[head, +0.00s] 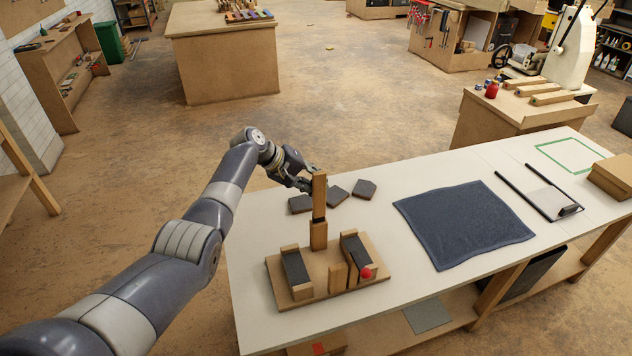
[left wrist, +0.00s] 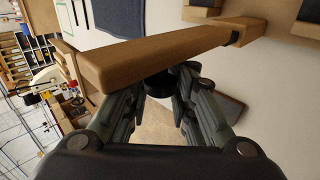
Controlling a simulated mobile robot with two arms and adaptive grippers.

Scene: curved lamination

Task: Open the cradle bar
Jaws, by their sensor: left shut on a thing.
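The cradle is a wooden base (head: 330,290) near the table's left end, with two dark-padded blocks (head: 296,268) (head: 355,250) on it. The wooden cradle bar (head: 319,195) stands upright above a post (head: 318,236) at the back of the base. My left gripper (head: 308,184) is at the bar's upper part, reaching in from behind and left. In the left wrist view, the bar (left wrist: 165,52) runs across the fingertips of my left gripper (left wrist: 178,82), which is shut on it; the contact is partly hidden behind the bar. My right gripper is in neither view.
Several dark pads (head: 337,194) lie behind the bar. A red ball (head: 366,272) shows at the cradle's right block. A dark blue cloth (head: 462,222) lies on the white table (head: 405,285) to the right, with a dark-railed frame (head: 540,190) beyond it.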

